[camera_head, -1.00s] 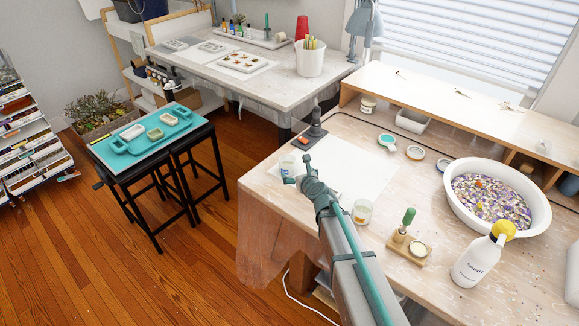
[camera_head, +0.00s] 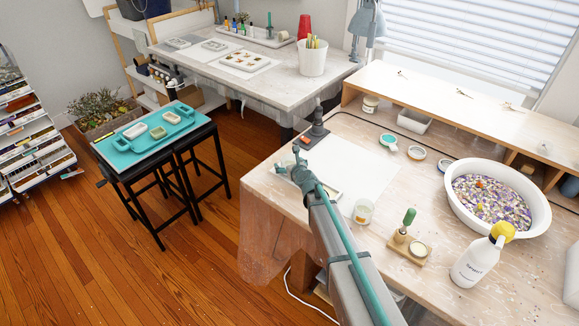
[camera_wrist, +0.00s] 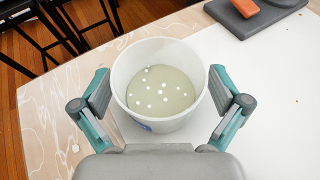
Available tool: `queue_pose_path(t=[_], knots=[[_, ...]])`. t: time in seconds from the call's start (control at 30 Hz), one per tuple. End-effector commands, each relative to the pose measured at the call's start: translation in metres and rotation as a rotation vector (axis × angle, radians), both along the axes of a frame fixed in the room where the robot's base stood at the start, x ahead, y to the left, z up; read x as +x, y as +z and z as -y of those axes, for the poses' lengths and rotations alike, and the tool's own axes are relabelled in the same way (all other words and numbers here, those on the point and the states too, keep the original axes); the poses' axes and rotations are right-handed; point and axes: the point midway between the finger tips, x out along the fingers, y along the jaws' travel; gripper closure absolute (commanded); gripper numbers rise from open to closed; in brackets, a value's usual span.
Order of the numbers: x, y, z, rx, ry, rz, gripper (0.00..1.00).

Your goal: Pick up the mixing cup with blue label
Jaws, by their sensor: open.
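The mixing cup with the blue label (camera_wrist: 163,88) is a white, open cup seen from above in the wrist view. It holds pale, greenish-grey contents with several white dots. A bit of the blue label (camera_wrist: 144,127) shows low on its near side. My gripper (camera_wrist: 159,92) is open, with one finger left and one right of the cup and a visible gap on each side. In the head view my gripper (camera_head: 298,162) is over the near-left part of the workbench and mostly hides this cup. A second cup (camera_head: 363,211), with an orange-yellow mark, stands to the right.
A dark grey stand (camera_head: 313,134) is just behind the cup, with an orange block (camera_wrist: 243,8) on its base. A white sheet (camera_head: 365,168) covers the nearby bench. A green-handled tool (camera_head: 406,222), a spray bottle (camera_head: 479,258) and a white basin (camera_head: 453,205) stand farther right.

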Motion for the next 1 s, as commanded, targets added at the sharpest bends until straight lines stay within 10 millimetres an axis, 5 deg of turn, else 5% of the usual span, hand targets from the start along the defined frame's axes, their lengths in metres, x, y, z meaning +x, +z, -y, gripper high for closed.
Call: queue_pose_path(t=[0.17,0.57,1.0], knots=[[-0.0008,0.0,0.0003,0.0,0.0,0.0,0.03],[-0.0009,0.0,0.0004,0.0,0.0,0.0,0.69],[-0.0009,0.0029,0.0004,0.001,0.0,0.0,0.69]])
